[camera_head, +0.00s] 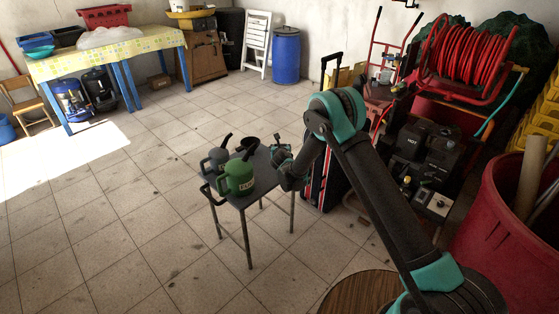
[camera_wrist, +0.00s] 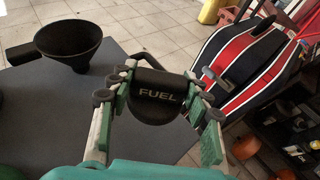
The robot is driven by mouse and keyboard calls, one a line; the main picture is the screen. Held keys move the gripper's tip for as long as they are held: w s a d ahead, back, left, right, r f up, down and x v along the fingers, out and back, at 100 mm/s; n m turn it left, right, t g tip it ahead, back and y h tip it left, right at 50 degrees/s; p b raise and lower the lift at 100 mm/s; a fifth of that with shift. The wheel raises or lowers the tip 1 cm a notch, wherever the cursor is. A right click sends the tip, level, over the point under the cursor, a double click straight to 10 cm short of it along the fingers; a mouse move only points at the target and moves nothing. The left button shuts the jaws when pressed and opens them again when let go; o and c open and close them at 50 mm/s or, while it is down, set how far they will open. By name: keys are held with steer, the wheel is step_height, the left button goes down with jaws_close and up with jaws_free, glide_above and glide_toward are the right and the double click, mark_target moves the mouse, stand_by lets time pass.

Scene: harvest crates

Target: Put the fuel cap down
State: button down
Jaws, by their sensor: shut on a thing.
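The fuel cap (camera_wrist: 158,98) is a black rounded piece with "FUEL" on it, in the middle of the wrist view. My gripper (camera_wrist: 157,82) is shut on it, with fingers on its left and right sides. In the head view my gripper (camera_head: 281,158) is at the right side of a small dark table (camera_head: 243,201). In the wrist view the table top (camera_wrist: 35,130) lies behind and left of the cap; I cannot tell the gap between them. A green can (camera_head: 237,178) marked "FUEL" stands on the table. The cap is not clear in the head view.
A red, black and white striped case (camera_wrist: 245,55) stands right of the table. Open tiled floor (camera_head: 130,210) lies to the left.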

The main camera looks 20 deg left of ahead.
steer(key=shift+f, duration=3.7)
steer(key=c, duration=0.7)
jaws_free()
steer(key=shift+f, duration=0.1)
